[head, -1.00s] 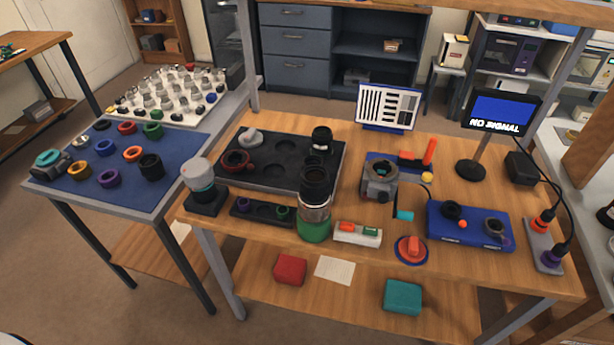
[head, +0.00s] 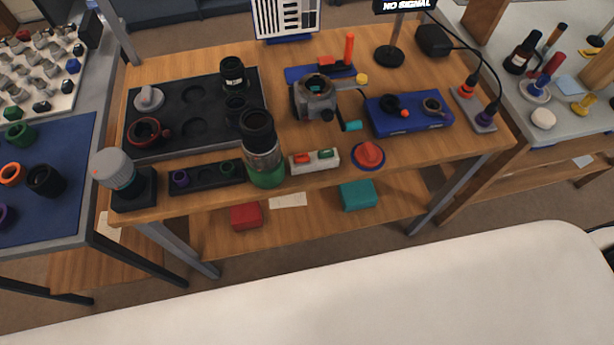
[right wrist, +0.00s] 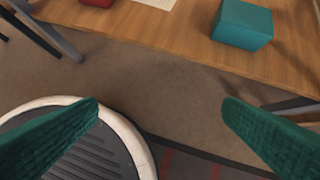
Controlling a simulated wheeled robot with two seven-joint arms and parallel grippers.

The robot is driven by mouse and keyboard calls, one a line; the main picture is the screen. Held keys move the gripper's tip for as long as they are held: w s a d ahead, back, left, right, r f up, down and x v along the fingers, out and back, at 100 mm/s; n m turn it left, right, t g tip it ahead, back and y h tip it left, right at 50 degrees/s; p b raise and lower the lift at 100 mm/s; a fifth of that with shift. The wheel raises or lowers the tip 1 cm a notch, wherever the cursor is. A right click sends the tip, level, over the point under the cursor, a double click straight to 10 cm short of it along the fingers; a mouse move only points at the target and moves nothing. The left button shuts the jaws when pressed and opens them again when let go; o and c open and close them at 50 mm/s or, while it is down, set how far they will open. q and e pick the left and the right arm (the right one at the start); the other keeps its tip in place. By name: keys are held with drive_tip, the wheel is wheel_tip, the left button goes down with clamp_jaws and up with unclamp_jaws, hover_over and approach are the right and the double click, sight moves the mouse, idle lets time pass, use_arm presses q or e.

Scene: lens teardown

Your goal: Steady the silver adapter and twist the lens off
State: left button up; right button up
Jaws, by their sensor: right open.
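A black lens (head: 257,124) stands upright at the top of a stack near the front edge of the wooden workbench. Below it is a silver section (head: 263,156), which looks like the adapter, on a green base (head: 267,178). The exact joint between lens and adapter is too small to make out. My right gripper (right wrist: 160,112) shows in the right wrist view as two green fingers, wide apart and empty. It points at the floor in front of the bench, away from the stack. My left gripper is not in view.
A black tray (head: 190,143) lies left of the stack, and a small dark rack (head: 205,178) is close beside it. A white block with red and green parts (head: 314,161) and a red knob (head: 369,155) are to the right. A camera body (head: 314,104) stands behind.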

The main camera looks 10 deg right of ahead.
drive_tip(key=w+a+r+n+t+y, duration=0.1)
drive_tip(key=w+a+r+t+y, duration=0.1)
drive_tip(key=w+a+r, duration=0.3)
drive_tip(key=w+a+r+t+y, duration=0.1)
drive_tip(key=w+a+r, duration=0.1)
drive_tip(key=r, duration=0.6)
drive_tip(key=n+t+y, duration=0.2)
drive_tip(key=t+y, duration=0.3)
drive_tip(key=y, duration=0.1)
approach(273, 154)
drive_tip(key=w+f, duration=0.1)
drive_tip(key=x, duration=1.2)
drive_tip(key=shift+a, duration=0.25)
drive_tip(key=c, duration=0.8)
drive_tip(key=o, duration=0.8)
